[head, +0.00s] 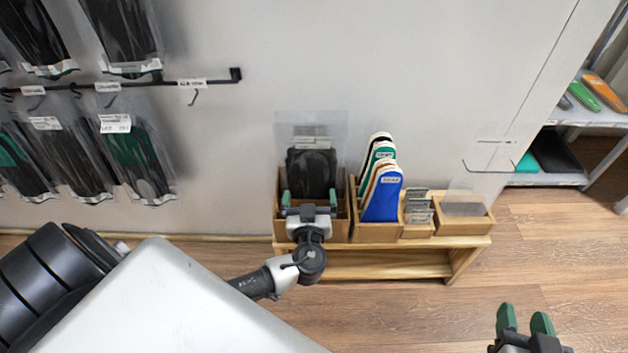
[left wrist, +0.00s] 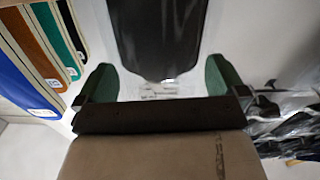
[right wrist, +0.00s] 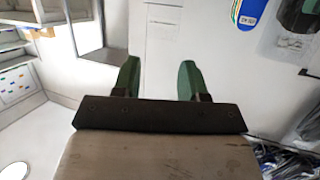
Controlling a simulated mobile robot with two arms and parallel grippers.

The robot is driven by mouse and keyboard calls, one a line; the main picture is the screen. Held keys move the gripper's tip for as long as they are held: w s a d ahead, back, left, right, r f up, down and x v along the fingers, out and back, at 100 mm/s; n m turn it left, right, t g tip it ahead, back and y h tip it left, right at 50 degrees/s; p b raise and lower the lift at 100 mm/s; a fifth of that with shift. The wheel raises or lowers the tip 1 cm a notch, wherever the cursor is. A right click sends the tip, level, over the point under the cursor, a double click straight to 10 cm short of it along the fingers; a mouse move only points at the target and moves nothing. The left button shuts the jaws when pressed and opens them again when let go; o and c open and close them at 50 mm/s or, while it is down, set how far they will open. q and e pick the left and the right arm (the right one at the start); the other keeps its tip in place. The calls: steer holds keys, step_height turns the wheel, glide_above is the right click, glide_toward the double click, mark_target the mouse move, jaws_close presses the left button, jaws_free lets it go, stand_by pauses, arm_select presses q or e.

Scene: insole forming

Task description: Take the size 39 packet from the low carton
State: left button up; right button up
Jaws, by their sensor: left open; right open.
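A clear packet with black insoles (head: 311,170) stands upright in the low wooden carton (head: 342,226) at the left end of a low bench, against the wall. Its size label is too small to read. My left gripper (head: 309,199) is open in front of the packet, one finger toward each side. In the left wrist view the packet (left wrist: 160,40) shows beyond and between the two open fingers; I cannot tell whether they touch it. My right gripper (head: 524,318) is open and empty at the lower right, well away from the carton.
Beside the carton, a box holds coloured insoles (head: 382,190), then come small clear boxes (head: 418,208) and another wooden tray (head: 463,225), all on the bench (head: 390,265). Hanging packets (head: 130,150) fill a wall rail at left. A shelf (head: 585,118) stands far right. Floor in front is clear.

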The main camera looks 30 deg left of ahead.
mark_target(312, 179)
arm_select(q)
steer(key=x, duration=0.3)
steer(key=f+x, duration=0.1)
steer(key=x, duration=0.1)
steer(key=shift+w+d+b, duration=0.1)
steer(key=shift+d+b, duration=0.1)
steer(key=shift+b, duration=0.2)
steer(key=shift+w+a, duration=0.25)
steer(key=shift+w, duration=0.1)
arm_select(e)
steer(key=shift+w+a+r+t+y, duration=0.15)
steer(key=shift+w+r+t, duration=0.1)
steer(key=shift+r+t, duration=0.35)
steer(key=shift+w+a+r+t+y, duration=0.1)
steer(key=shift+w+r+t+y, duration=0.1)
steer(key=shift+r+t, duration=0.35)
arm_select(q)
steer(key=c, duration=0.7)
steer(key=shift+o, duration=0.2)
steer(key=shift+r, duration=0.2)
